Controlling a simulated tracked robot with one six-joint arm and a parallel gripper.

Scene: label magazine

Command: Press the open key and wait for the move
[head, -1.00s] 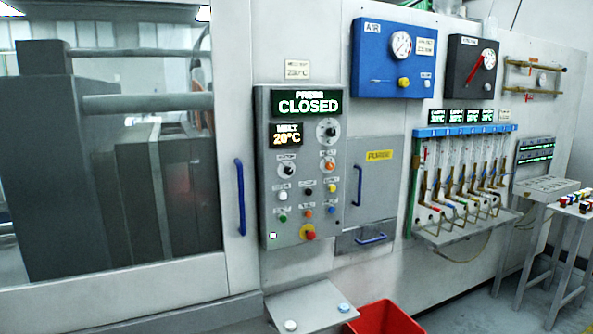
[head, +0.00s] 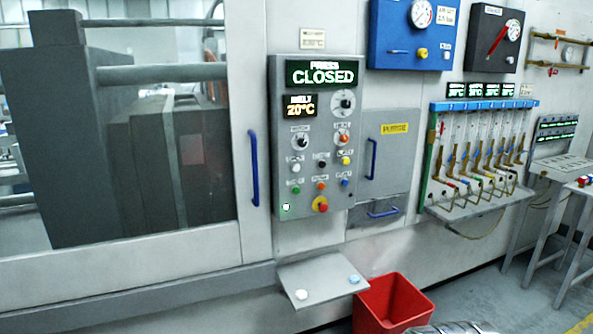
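The control panel (head: 312,235) on the machine front carries the keys. Its upper display (head: 321,73) reads PRESS CLOSED in green, and a smaller display (head: 300,105) reads MELT 20°C. Below the knobs sit a white key (head: 297,169), a black key (head: 321,164), a yellow key (head: 346,160), a green key (head: 296,189), an orange key (head: 321,185) and a blue key (head: 345,182). Their labels are too blurred to tell which is the open key. A small lamp (head: 285,208) at the lower left glows greenish white. My gripper is not in view.
A window door with a blue handle (head: 254,168) is left of the panel. A small shelf (head: 322,283) with two pale buttons juts out below, beside a red bin (head: 397,303). A valve rack (head: 480,105) and metal table (head: 572,188) stand right.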

